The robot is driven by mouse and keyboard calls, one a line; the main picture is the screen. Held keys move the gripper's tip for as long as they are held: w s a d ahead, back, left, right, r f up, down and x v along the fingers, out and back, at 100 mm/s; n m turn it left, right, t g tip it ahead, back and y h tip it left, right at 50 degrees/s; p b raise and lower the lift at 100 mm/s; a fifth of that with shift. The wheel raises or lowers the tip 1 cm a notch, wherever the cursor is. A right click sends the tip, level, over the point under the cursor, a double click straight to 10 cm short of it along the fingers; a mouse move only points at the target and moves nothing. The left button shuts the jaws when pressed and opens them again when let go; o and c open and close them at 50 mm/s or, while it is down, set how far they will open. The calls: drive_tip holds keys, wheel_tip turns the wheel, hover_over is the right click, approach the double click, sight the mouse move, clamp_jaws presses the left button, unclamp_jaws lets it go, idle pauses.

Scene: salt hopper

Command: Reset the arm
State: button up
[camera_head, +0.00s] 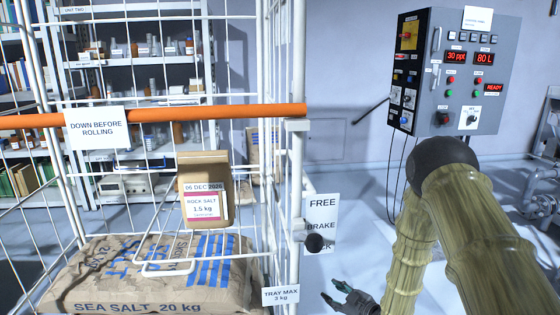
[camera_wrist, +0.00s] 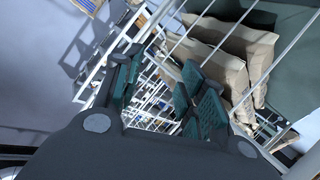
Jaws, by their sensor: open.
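My gripper (camera_head: 336,293) shows low in the head view, right of the wire cart (camera_head: 296,180), with its two green-padded fingers apart. In the wrist view my gripper (camera_wrist: 160,80) is also open, with nothing between its fingers; cart wires and brown paper sacks (camera_wrist: 213,70) show beyond it. My arm bends down from the right side of the head view, in front of the wall and below the control box. I cannot tell the exact distance from gripper to cart.
The cart holds a sea salt sack (camera_head: 160,290), and a rock salt bag (camera_head: 205,195) on its small tray. An orange handle bar (camera_head: 215,112) and a brake knob (camera_head: 314,243) stick out near my arm. A control box (camera_head: 455,75) hangs behind.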

drive_tip(key=s+d+f+m+g+h, duration=0.1)
drive_tip(key=s+f+m+g+h, duration=0.15)
drive_tip(key=s+f, duration=0.7)
drive_tip(key=s+d+f+m+g+h, duration=0.1)
drive_tip(key=s+f+m+g+h, duration=0.2)
drive_tip(key=s, duration=1.3)
drive_tip(key=s+d+f+m+g+h, duration=0.1)
drive_tip(key=s+d+f+m+g, duration=0.15)
drive_tip(key=s+f+m, duration=0.65)
drive_tip(key=s+r+n+g+h+p, duration=0.1)
drive_tip(key=s+r+g, duration=0.1)
drive_tip(key=s, duration=0.6)
drive_tip(key=s+r+n+g, duration=0.1)
drive_tip(key=s+r+g, duration=0.15)
drive_tip(key=s, duration=0.55)
wheel_tip(320, 180, up, 21)
drive_tip(key=p, duration=2.1)
drive_tip(key=shift+w+r, duration=0.15)
drive_tip(key=shift+r, duration=0.05)
drive_tip(key=shift+r+t+p, duration=0.2)
drive_tip(key=shift+t+p, duration=0.05)
drive_tip(key=shift+p, duration=0.1)
drive_tip(key=shift+c, duration=0.5)
